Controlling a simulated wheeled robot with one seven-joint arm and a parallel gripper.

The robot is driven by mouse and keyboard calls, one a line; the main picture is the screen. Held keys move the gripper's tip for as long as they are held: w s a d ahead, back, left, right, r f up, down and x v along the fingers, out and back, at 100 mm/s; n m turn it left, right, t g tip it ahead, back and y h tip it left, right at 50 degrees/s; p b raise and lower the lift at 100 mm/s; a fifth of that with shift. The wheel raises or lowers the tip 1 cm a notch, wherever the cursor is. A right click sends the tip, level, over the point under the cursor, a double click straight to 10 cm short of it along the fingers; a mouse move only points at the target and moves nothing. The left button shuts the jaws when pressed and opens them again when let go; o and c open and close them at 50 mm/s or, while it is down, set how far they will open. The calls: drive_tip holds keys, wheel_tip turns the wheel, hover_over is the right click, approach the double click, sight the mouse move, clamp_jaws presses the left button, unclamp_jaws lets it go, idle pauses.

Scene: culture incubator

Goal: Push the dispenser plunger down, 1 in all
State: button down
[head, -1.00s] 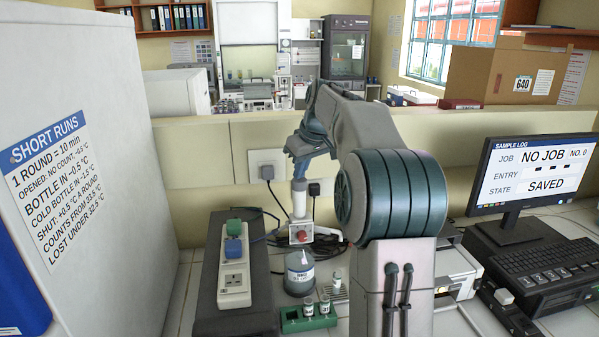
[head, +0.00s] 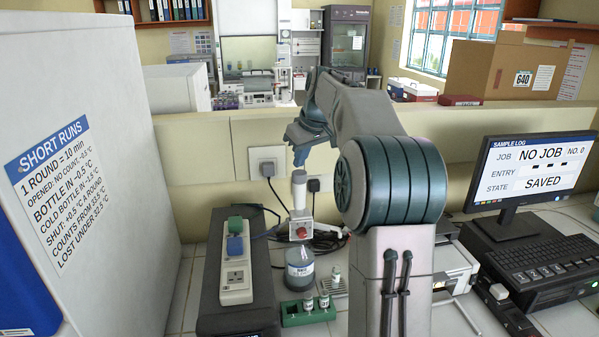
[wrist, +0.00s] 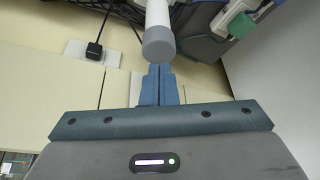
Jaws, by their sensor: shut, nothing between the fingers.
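The dispenser bottle (head: 300,270) holds grey liquid and stands behind a green rack. Its white plunger (head: 299,196) with a grey cap rises upright above a red knob (head: 302,232). The grey cap also shows at the top of the wrist view (wrist: 158,44). My gripper (head: 300,163) is just above the plunger cap, pointing down. In the wrist view my blue fingers (wrist: 158,68) are together and empty, with their tips close to the cap. I cannot tell whether they touch it.
A green rack (head: 290,312) with small vials sits in front of the bottle. A power strip (head: 236,272) with plugs lies on a dark box to the left. A white cabinet stands further left. A monitor (head: 532,172) and keyboard are at the right. Cables lie behind the dispenser.

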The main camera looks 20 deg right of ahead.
drive_tip(key=shift+r, duration=0.1)
wheel_tip(320, 180, up, 6)
drive_tip(key=p, duration=0.5)
drive_tip(key=shift+p, duration=0.35)
drive_tip(key=s+a+f+m+b, duration=0.1)
drive_tip(key=s+a+f+b, duration=0.1)
drive_tip(key=s+a, duration=0.6)
drive_tip(key=s+a+f+m+b, duration=0.1)
drive_tip(key=s+f, duration=0.4)
drive_tip(key=s, duration=0.3)
drive_tip(key=s+a+f+m+h+b, duration=0.1)
drive_tip(key=s+a+f, duration=0.1)
drive_tip(key=s+f, duration=0.4)
drive_tip(key=s+a+f+b, duration=0.1)
drive_tip(key=s+f, duration=0.4)
drive_tip(key=s, duration=0.7)
drive_tip(key=shift+s+a+f+m+g+b, duration=0.2)
drive_tip(key=shift+a+m+g+b, duration=0.15)
drive_tip(key=shift+a, duration=0.25)
